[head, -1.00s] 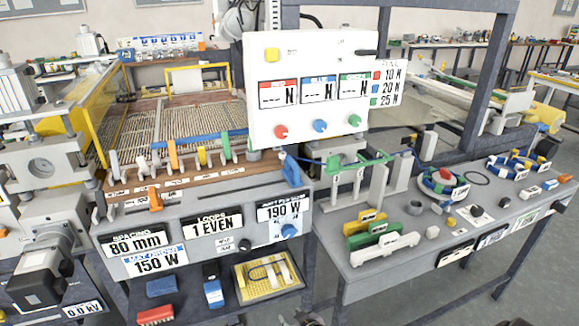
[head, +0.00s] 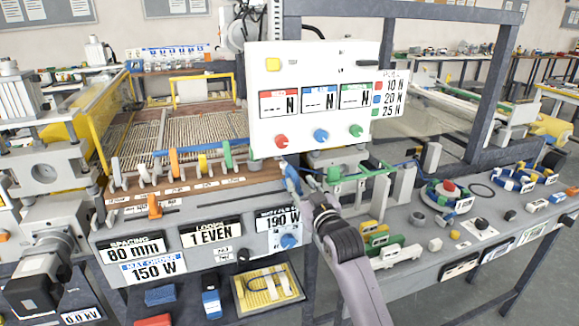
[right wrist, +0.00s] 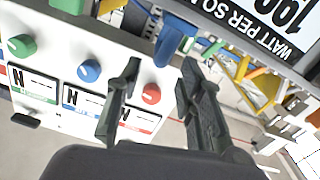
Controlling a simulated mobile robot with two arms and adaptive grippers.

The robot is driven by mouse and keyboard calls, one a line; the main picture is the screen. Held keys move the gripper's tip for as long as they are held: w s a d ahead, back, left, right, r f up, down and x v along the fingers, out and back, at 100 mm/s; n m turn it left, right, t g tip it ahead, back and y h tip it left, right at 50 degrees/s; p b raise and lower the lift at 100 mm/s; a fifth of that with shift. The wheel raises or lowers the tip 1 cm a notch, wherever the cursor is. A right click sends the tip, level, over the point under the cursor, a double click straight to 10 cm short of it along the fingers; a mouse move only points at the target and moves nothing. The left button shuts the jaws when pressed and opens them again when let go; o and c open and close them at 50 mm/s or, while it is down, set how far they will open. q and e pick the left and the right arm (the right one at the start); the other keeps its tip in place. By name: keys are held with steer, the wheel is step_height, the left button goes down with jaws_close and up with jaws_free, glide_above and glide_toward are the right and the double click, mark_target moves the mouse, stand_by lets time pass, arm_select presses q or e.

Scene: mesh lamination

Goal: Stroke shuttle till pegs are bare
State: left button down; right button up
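A blue handle, which looks like the shuttle (head: 291,178), stands at the right end of the grey console's slot. A row of pegs, white ones (head: 144,172) with an orange, a yellow (head: 202,162) and a green one (head: 227,154), runs along the wooden edge to its left. My right gripper (head: 306,192) is beside the blue handle in the head view. In the right wrist view its fingers (right wrist: 160,64) are apart, with the handle (right wrist: 175,40) just beyond the fingertips and nothing clearly held. My left gripper is out of view.
A white force panel (head: 315,95) with red, blue and green knobs hangs close above the handle. Green clamps (head: 375,168) and the right bench lie close to my right arm. A yellow tray (head: 268,287) is on the lower shelf.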

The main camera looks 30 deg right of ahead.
mark_target(290, 168)
steer(key=p+x, duration=0.1)
steer(key=x, duration=0.9)
steer(key=shift+w, duration=0.2)
steer(key=shift+c, duration=0.2)
jaws_close()
